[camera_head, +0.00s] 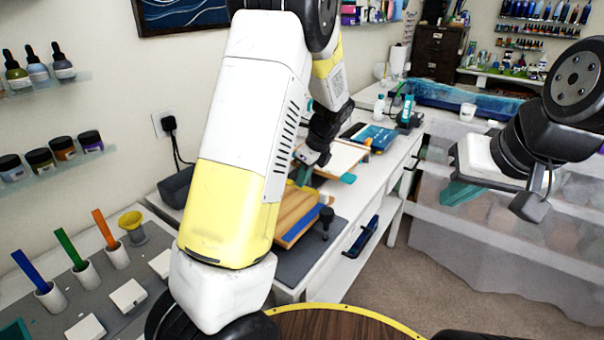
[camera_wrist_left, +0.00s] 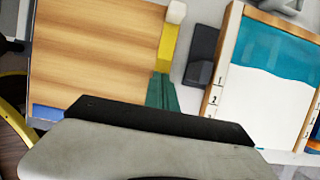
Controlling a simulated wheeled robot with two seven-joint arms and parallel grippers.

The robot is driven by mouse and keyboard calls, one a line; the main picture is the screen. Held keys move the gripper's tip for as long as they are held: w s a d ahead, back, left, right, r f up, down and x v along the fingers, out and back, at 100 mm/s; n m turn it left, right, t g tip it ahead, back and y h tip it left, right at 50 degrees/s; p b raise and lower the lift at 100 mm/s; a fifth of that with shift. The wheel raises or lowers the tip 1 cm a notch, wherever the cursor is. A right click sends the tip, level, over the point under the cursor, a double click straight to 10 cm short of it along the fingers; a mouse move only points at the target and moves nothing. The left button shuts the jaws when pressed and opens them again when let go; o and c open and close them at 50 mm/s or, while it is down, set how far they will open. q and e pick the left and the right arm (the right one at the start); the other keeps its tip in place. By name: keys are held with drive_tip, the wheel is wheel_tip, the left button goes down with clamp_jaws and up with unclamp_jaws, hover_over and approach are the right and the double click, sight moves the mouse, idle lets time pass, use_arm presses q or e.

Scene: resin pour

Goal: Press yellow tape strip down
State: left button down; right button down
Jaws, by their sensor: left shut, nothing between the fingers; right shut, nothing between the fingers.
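The wooden board (camera_wrist_left: 95,50) lies flat, with a yellow tape strip (camera_wrist_left: 168,45) along one edge in the left wrist view. My left gripper (camera_wrist_left: 162,92) is shut and empty. Its green fingertips are at the near end of the yellow strip; whether they touch it I cannot tell. In the head view the board (camera_head: 297,213) lies on the bench, partly hidden behind my left arm, with my left gripper (camera_head: 304,176) at its far end. My right gripper (camera_head: 461,192) is shut and empty, away from the board at the right.
A blue strip (camera_wrist_left: 47,112) runs along another board edge. A wood-framed panel with white and teal (camera_wrist_left: 262,75) lies beside the board, with a dark block (camera_wrist_left: 200,55) between them. Cups with coloured sticks (camera_head: 87,272) stand at the left.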

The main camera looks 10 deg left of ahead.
sight(289, 181)
use_arm(q)
drive_tip(key=shift+w+a, duration=0.2)
drive_tip(key=shift+a, duration=0.3)
drive_tip(key=shift+w+a, duration=0.2)
drive_tip(key=shift+a, duration=0.3)
drive_tip(key=shift+r, duration=0.1)
drive_tip(key=shift+w+a, duration=0.2)
drive_tip(key=shift+a, duration=0.25)
drive_tip(key=shift+w+a, duration=0.2)
drive_tip(key=shift+a, duration=0.25)
drive_tip(key=shift+w+a, duration=0.2)
drive_tip(key=shift+a, duration=0.3)
drive_tip(key=shift+w+a, duration=0.2)
drive_tip(key=shift+a, duration=0.3)
drive_tip(key=shift+d+r, duration=0.1)
drive_tip(key=shift+r, duration=2.4)
